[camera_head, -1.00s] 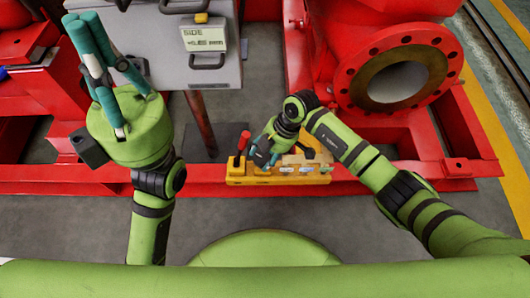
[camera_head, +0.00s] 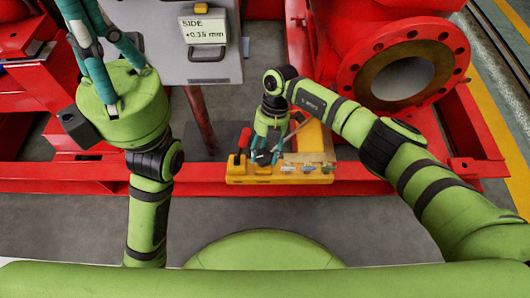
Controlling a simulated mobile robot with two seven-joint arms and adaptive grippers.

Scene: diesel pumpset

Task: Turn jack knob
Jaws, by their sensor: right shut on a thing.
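My right gripper (camera_head: 263,157) points down over the yellow tool tray (camera_head: 235,178) on the red frame. I cannot make out a jack knob.
A grey box with a display (camera_head: 203,30) reading "SIDE" and a small mm value stands at the top. A red-handled tool (camera_head: 243,140) stands upright at the tray's left end. The red pump flange (camera_head: 375,58) is to the right. Grey floor lies in front.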

